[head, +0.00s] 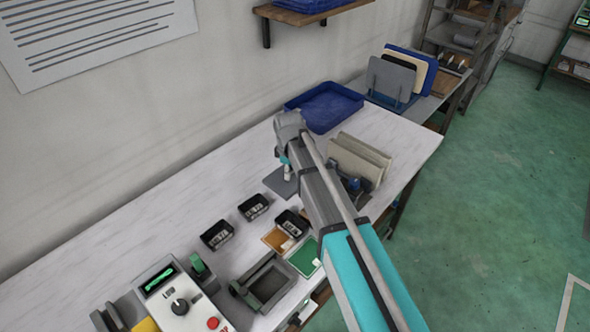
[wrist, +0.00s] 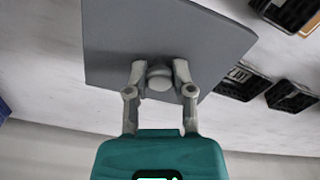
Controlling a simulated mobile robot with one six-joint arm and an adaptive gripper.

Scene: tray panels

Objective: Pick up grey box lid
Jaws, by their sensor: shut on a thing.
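The grey box lid (wrist: 165,35) is a flat grey panel with a round knob (wrist: 160,77) near its middle. In the wrist view my gripper (wrist: 160,75) has its two fingers closed on either side of the knob. In the head view the lid (head: 281,184) shows as a small grey patch below my gripper, partly hidden by my arm. Whether the lid touches the table or hangs just above it I cannot tell.
A blue tray (head: 325,106) lies behind my gripper, and beige panels (head: 358,160) stand to its right. Small black bins (head: 217,235), a green panel (head: 305,257), an orange panel (head: 277,240), a grey open box (head: 268,283) and a control box (head: 180,300) are nearer. The table's left strip is clear.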

